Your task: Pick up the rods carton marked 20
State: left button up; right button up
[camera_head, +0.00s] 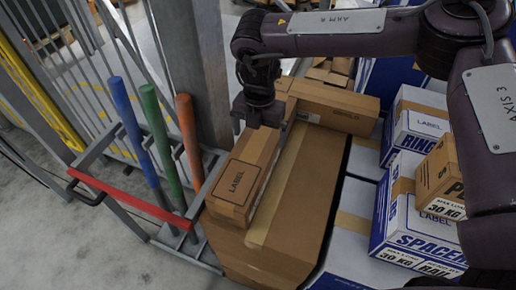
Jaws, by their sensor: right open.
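No carton shows a legible "rods" or "20", so I cannot tell which one is the rods carton. A long narrow brown carton with a "LABEL" panel (238,182) lies on a larger brown carton (300,205). Another long brown carton (340,108) lies across behind, with small print too faint to read. My right gripper (258,122), on the arm from the right, points down at the far end of the "LABEL" carton and hides part of it. It is open; I cannot tell whether it touches the carton. My left gripper is not in view.
On the right stand white and blue boxes marked "RING" (414,122) and "SPACER" (415,235), with a small brown box (440,178) on top. On the left are a metal rack with a red bar (130,198), coloured poles (160,140) and a grey post (200,70).

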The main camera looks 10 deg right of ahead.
aim_at(258, 140)
notch_tip(258, 140, down, 4)
jog(key=shift+w+a+r, duration=0.1)
jog(key=shift+r, duration=0.15)
jog(key=c, duration=1.2)
jog(key=shift+w+r, duration=0.1)
jog(key=shift+c, duration=1)
jog(key=shift+r, duration=0.15)
